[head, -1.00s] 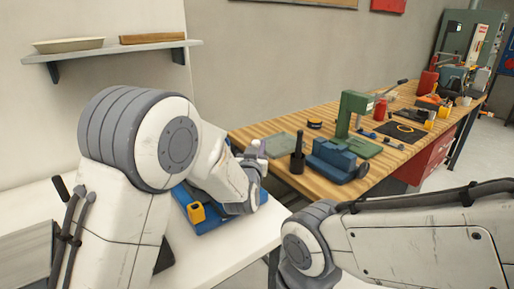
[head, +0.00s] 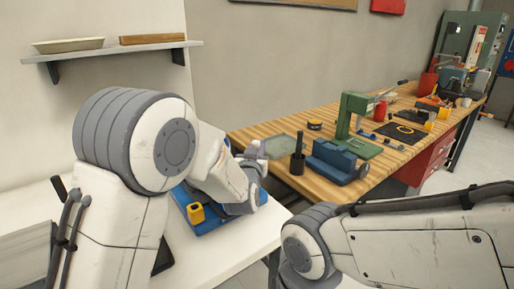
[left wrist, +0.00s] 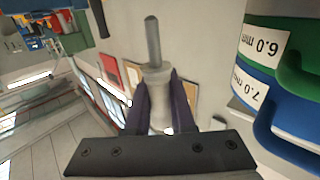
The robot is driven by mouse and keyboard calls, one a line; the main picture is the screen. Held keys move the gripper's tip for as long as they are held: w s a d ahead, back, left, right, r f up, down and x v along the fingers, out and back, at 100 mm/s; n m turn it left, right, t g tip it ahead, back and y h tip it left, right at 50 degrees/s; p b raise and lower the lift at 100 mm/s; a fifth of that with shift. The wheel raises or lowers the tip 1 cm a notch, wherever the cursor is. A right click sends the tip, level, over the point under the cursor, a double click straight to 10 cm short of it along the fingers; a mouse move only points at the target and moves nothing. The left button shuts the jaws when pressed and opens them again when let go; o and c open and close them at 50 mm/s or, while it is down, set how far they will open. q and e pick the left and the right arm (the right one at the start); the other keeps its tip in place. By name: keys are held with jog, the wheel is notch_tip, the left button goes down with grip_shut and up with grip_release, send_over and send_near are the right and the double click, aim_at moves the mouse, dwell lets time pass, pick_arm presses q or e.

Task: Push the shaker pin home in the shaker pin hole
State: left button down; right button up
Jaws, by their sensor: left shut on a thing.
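My left gripper (left wrist: 160,100) has its two dark purple fingers shut around a grey stepped pin (left wrist: 153,42), apparently the shaker pin. Its thick body is between the fingers and its thin shank sticks out beyond them, free of any hole. In the head view my left gripper (head: 254,152) is small and partly hidden by its own wrist, above the blue base (head: 222,222). A yellow block (head: 196,213) is on that base. I cannot make out the shaker pin hole in either view. My right arm shows at the lower right, but its gripper is out of view.
Close on the right in the left wrist view are a green ring (left wrist: 262,50) labelled 6.0 and a blue ring (left wrist: 255,90) labelled 7.0. The wooden bench (head: 285,182) behind holds a black-handled tool (head: 297,150), a blue vise (head: 338,160) and a green press (head: 352,115).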

dwell(0.8)
pick_arm(q)
jog(key=shift+f+b, duration=0.9)
jog(key=shift+b, duration=0.15)
jog(key=shift+r, duration=0.15)
jog(key=shift+r, duration=0.45)
jog(key=shift+b, duration=0.35)
dwell(1.5)
jog(key=shift+f+b, duration=0.5)
jog(key=shift+r, duration=0.1)
